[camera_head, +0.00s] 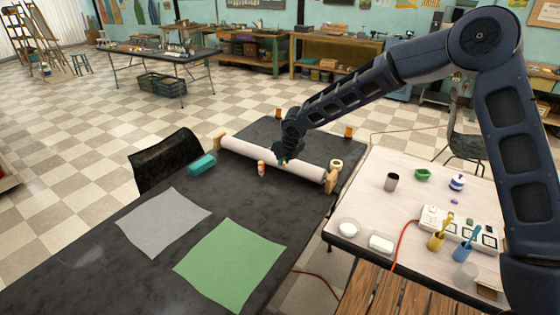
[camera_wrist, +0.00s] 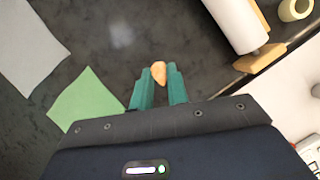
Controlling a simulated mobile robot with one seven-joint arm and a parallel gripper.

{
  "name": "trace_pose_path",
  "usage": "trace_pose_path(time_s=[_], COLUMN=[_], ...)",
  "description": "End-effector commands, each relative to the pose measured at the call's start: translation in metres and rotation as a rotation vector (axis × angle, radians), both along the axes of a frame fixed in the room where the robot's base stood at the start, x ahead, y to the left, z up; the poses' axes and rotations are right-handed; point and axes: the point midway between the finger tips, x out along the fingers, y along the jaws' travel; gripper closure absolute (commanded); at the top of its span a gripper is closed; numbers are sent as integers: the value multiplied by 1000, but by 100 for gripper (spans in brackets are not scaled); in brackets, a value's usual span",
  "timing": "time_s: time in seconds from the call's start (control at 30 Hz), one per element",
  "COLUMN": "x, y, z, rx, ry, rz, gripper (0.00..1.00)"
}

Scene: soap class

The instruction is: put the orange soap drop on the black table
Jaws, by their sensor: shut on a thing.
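My gripper (camera_head: 284,156) is over the black table (camera_head: 85,265), by the white paper roll in the head view. In the wrist view its two teal fingers (camera_wrist: 160,80) are closed around the orange soap drop (camera_wrist: 158,71), a small pale-orange lump showing at the fingertips. The black table top (camera_wrist: 95,25) shows beneath and beyond it. The height of the drop above the table is hard to tell.
The paper roll (camera_head: 265,156) on wooden ends lies across the table. A grey sheet (camera_head: 163,222), green sheet (camera_head: 231,264) and teal block (camera_head: 202,164) lie left. A light table (camera_head: 380,215) with cups stands right.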

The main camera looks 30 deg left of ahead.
Motion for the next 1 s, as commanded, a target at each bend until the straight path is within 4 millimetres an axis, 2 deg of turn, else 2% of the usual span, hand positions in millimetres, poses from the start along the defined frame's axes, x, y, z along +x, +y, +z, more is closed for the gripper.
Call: trace_pose_path(time_s=[0.17,0.7,0.83,1.0], x=[-6,-6,-5,-4], y=[3,2,2,2], z=[-19,-135,-153,-163], rx=[-2,-4,-1,-1], ry=[0,0,0,0], rz=[9,10,7,6], gripper=[100,100,100,100])
